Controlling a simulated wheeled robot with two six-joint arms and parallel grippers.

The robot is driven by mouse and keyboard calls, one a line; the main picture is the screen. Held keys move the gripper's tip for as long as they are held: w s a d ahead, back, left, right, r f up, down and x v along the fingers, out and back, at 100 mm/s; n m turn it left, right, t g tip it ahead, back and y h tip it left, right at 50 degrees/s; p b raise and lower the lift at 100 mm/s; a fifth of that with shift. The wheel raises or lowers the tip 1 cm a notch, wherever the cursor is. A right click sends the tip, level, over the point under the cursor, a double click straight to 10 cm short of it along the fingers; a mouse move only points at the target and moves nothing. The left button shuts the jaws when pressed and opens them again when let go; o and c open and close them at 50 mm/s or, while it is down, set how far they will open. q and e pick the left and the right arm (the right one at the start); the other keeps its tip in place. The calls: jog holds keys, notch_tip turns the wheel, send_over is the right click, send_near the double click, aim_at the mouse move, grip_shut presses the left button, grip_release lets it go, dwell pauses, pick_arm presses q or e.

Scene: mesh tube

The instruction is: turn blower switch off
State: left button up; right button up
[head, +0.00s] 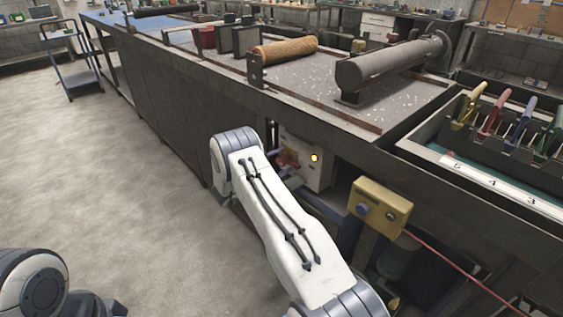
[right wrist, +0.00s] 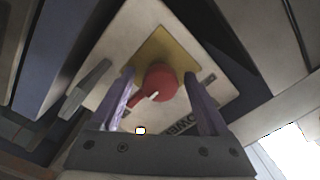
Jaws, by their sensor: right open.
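The blower switch is a red rotary knob (right wrist: 163,82) with a pale pointer mark, on a yellow plate (right wrist: 152,47) on a white box (right wrist: 110,50). Partly upside-down lettering shows beside it in the right wrist view. A small lamp (right wrist: 140,130) glows yellow-white; it also shows on the box front in the head view. My right gripper (right wrist: 160,76) is open, with one finger on each side of the knob. I cannot tell whether the fingers touch it. In the head view the arm partly hides the red knob (head: 291,160). My left gripper is out of view.
The box sits under the edge of a long dark workbench (head: 270,95). A yellow control box (head: 380,205) with a blue button is at its right, with a red cable (head: 450,258).

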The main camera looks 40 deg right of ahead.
grip_shut()
jog(key=shift+n, duration=0.4)
jog(key=n, duration=0.3)
jog(key=shift+n, duration=0.4)
jog(key=n, duration=0.4)
jog(key=n+p, duration=0.1)
jog(key=n, duration=0.8)
jog(key=shift+n, duration=0.3)
